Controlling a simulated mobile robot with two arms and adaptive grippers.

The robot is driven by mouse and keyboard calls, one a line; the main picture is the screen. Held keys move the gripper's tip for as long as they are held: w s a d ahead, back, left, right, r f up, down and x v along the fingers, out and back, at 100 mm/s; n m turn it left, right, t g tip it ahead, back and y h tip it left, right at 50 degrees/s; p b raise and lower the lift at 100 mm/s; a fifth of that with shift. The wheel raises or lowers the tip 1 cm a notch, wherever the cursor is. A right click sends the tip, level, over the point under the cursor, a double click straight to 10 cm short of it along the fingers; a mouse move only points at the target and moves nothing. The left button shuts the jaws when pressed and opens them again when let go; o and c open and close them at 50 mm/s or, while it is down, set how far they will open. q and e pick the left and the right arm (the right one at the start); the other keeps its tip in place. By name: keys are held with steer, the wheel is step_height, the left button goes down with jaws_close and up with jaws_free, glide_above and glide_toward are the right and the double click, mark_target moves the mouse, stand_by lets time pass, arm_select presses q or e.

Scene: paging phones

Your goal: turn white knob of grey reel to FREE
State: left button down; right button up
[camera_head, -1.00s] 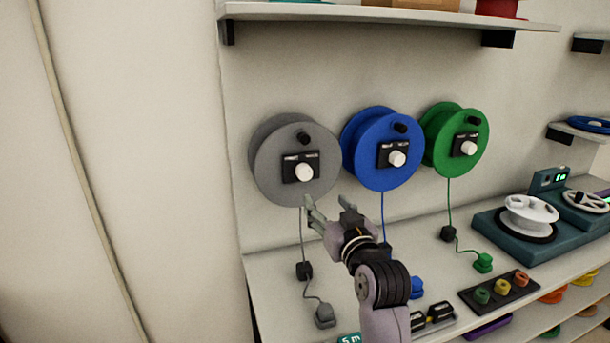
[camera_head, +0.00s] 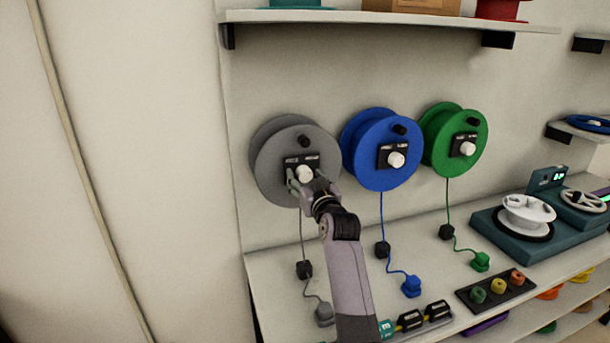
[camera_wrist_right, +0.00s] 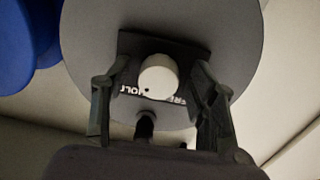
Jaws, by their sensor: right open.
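The grey reel (camera_head: 268,165) hangs on the wall at the left of a row of three reels. Its white knob (camera_head: 305,173) sits on a black plate (camera_head: 311,161) with white lettering. My right gripper (camera_head: 306,182) is at the reel face, over the lower part of the knob. In the right wrist view the white knob (camera_wrist_right: 159,75) lies between the two spread fingers (camera_wrist_right: 158,88), with a gap on each side. A small dark dot shows on the knob's edge by the lettering. The plate's lettering is partly hidden. My left gripper is not in view.
A blue reel (camera_head: 364,170) and a green reel (camera_head: 433,153) hang to the right, cords dangling to the bench (camera_head: 272,264). A shelf (camera_head: 390,19) runs above. A turntable-like device (camera_head: 527,216) stands at the right. The wall at left is bare.

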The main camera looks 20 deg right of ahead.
steer(key=shift+w, duration=0.45)
steer(key=shift+c, duration=0.5)
steer(key=c, duration=1)
